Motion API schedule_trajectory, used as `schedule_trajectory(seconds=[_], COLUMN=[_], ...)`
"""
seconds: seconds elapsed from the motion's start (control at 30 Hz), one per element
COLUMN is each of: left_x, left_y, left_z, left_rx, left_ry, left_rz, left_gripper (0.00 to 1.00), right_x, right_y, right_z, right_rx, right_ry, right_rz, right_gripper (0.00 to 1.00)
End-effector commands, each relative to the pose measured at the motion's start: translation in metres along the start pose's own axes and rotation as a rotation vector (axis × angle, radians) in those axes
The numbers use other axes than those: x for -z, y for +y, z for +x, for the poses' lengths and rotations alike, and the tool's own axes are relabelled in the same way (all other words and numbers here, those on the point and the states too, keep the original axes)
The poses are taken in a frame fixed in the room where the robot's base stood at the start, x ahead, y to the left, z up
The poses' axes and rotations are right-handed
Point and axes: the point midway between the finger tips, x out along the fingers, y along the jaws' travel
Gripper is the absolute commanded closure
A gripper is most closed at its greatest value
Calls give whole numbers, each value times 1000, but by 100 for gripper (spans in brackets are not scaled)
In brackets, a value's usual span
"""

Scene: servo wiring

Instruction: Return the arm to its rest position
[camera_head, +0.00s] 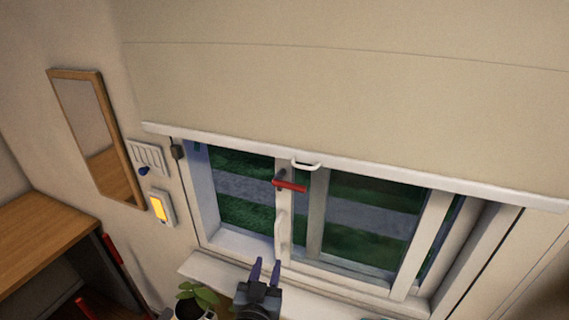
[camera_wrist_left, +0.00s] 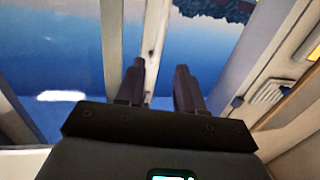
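My left gripper (camera_head: 265,263) is at the bottom middle of the head view, in front of the window sill. Its two dark fingers point up and stand apart, with nothing between them. In the left wrist view, my left gripper (camera_wrist_left: 160,66) also shows its fingers apart and empty, with window glass and a pale frame bar behind. Most of the left arm is hidden below the edge of the head view. My right gripper is in neither view.
The window (camera_head: 365,215) has a red handle (camera_head: 289,186) and a white shutter edge (camera_head: 330,163) above. A potted plant (camera_head: 196,296) stands left of my gripper. A switch panel (camera_head: 148,157), a yellow-lit panel (camera_head: 160,208), a mirror (camera_head: 92,122) and a wooden desk (camera_head: 40,235) are left.

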Motion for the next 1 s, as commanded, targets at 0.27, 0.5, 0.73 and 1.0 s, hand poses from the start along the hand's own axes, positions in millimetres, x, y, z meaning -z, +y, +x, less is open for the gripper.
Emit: schedule_trajectory(seconds=[0.27,0.5,0.73,1.0], left_x=[-112,-194,-201,-183], left_y=[-36,-87,-112,-116], left_z=[-62,-187,-279,-337], left_rx=[52,39,5,-10], left_ry=[-204,-608,-954,-1253], left_rz=[-17,-23,20,59], left_gripper=[63,63,63,63], right_x=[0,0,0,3], right_y=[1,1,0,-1], right_z=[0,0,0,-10], right_rx=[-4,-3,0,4], right_ry=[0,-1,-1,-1], right_rz=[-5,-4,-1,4], right_gripper=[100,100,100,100])
